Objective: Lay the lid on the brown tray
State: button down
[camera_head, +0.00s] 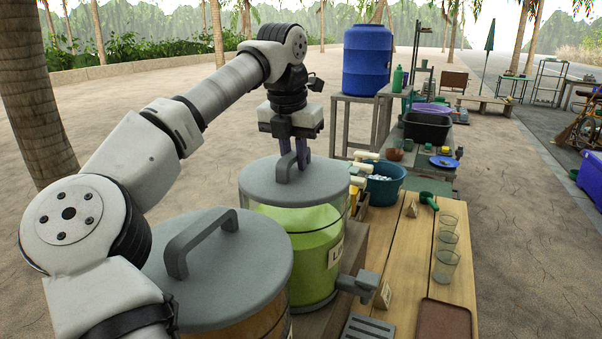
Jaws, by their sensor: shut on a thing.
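My gripper (294,154) points down and is shut on the handle of a round grey lid (318,187). This lid is on or just over the clear jar (312,262) of green drink; I cannot tell if there is a gap. The brown tray (444,322) lies on the wooden table at the bottom right, its near part cut off by the picture edge. Its visible surface is empty. A second grey lid (225,272) with a bar handle covers the nearer jar of orange-brown drink.
Clear glasses (446,263) stand in a row behind the tray. A small sign (383,295), a grey slotted drip tray (367,329) and the jar's grey tap (358,285) are left of it. A blue tub (384,186) and green scoop (428,200) are farther back.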

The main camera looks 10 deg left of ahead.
aim_at(294, 150)
jog(key=shift+r, duration=0.1)
jog(key=shift+r+p, duration=2.05)
jog(key=shift+r, duration=0.4)
